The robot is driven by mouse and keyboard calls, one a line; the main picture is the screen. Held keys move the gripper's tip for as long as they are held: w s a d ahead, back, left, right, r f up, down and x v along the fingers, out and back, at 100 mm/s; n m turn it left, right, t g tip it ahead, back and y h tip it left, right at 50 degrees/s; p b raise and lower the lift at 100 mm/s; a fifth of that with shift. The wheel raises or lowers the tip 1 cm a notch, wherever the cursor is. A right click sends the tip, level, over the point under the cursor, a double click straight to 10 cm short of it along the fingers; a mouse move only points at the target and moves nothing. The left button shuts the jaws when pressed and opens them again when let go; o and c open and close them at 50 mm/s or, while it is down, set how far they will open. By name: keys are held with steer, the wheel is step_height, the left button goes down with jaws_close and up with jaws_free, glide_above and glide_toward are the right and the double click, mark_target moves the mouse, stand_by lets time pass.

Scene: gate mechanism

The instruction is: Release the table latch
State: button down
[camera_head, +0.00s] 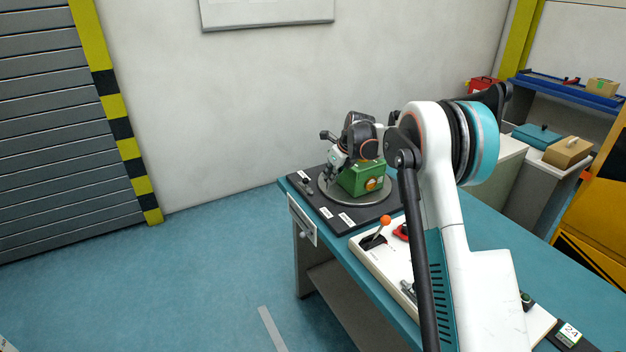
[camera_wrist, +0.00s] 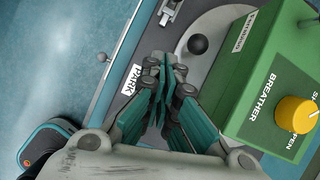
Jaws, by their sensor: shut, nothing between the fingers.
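My gripper (camera_head: 331,176) reaches over the near-left side of the round turntable (camera_head: 388,193), beside the green box. In the wrist view its fingers (camera_wrist: 165,68) are together with nothing between them, next to the PARK label (camera_wrist: 132,80). A small metal piece (camera_wrist: 170,12), perhaps the table latch, shows at the top edge of the wrist view, past the fingertips and apart from them. A black ball knob (camera_wrist: 198,44) shows over the grey turntable plate, just right of the fingertips. I cannot tell what it is joined to.
The green box (camera_wrist: 262,95) marked BREATHER, with a yellow knob (camera_wrist: 296,112), stands close right of the fingers. A white panel with an orange-tipped lever (camera_head: 385,220) lies nearer on the blue table.

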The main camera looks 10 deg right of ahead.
mark_target(305, 183)
steer(key=shift+w+f+m, duration=0.3)
steer(key=shift+w+f, duration=0.15)
steer(key=shift+w, duration=0.1)
steer(key=b+x, duration=0.2)
steer(key=x, duration=0.8)
steer(key=shift+f+b, duration=0.15)
steer(key=shift+b, duration=0.2)
steer(key=shift+w+a+r, duration=0.15)
steer(key=shift+w+a, duration=0.15)
steer(key=shift+w, duration=0.2)
steer(key=shift+w+a+r, duration=0.15)
steer(key=shift+w+a, duration=0.1)
steer(key=shift+w, duration=0.25)
steer(key=shift+w+a+r+b, duration=0.1)
steer(key=shift+w+a+b, duration=0.1)
steer(key=shift+w, duration=0.15)
steer(key=shift+w+a+r+b, duration=0.15)
steer(key=shift+w+b, duration=0.05)
steer(key=shift+w, duration=0.15)
